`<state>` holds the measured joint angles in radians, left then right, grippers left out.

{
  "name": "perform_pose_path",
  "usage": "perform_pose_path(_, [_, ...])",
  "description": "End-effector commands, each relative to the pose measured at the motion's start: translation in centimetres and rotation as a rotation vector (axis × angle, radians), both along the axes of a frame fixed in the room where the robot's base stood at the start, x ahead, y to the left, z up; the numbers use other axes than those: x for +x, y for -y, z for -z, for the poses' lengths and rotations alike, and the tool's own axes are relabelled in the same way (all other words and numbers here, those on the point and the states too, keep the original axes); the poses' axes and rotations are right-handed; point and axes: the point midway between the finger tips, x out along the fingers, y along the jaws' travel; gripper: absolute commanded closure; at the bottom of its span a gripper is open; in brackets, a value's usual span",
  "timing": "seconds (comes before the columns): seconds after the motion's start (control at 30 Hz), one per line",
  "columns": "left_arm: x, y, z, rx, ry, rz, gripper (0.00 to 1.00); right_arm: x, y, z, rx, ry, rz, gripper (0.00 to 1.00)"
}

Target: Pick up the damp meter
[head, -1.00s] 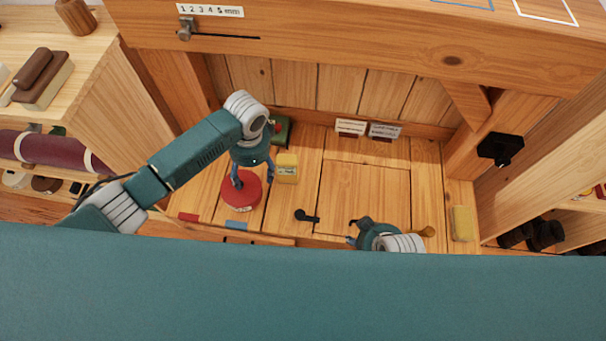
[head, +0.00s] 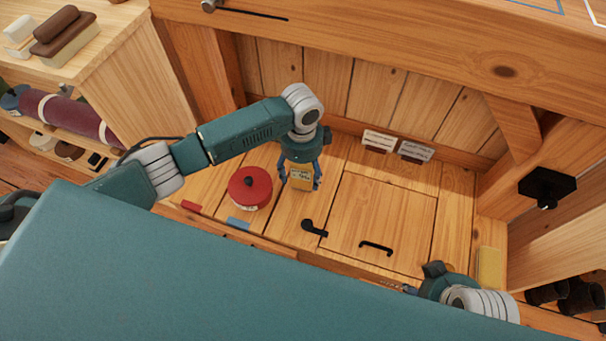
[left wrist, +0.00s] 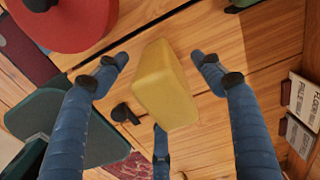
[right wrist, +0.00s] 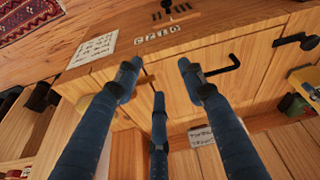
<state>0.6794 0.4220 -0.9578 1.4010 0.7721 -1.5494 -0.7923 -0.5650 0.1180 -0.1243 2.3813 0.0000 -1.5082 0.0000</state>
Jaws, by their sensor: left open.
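In the left wrist view the yellow block (left wrist: 165,88) lies between the spread fingers (left wrist: 160,85), with gaps on both sides. My right gripper (head: 420,287) is at the bench's front right. Its fingers (right wrist: 157,80) are apart and empty in the right wrist view.
A round red tin (head: 250,190) stands left of the yellow block. A hatch (head: 385,215) with a black handle (head: 376,248) and a black latch (head: 314,228) lie to the right. Two label cards (head: 415,151) stand at the back. A yellow pad (head: 490,267) is far right.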

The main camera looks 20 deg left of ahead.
Motion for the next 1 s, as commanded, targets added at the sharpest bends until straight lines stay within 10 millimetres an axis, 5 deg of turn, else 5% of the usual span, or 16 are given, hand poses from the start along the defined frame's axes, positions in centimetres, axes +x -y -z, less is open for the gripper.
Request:
perform_pose_path(0.23, [-0.3, 0.0, 3.9, 0.002, -0.001, -0.002, 0.32, -0.7, 0.2, -1.2, 0.000, 0.010, 0.001, 0.60])
perform_pose_path(0.57, [-0.3, 0.0, 4.5, 0.002, 0.000, -0.001, 0.32, -0.7, 0.1, -1.1, 0.000, 0.011, 0.001, 0.60])
perform_pose_path(0.83, [-0.3, 0.0, 4.5, 0.001, 0.000, -0.001, 0.81, -0.7, 0.1, -1.1, 0.000, 0.011, 0.001, 0.60])
perform_pose_path(1.0, [-0.2, 0.0, 4.5, 0.001, 0.000, -0.001, 0.81, -0.7, 0.1, -1.1, 0.000, 0.011, 0.001, 0.60])
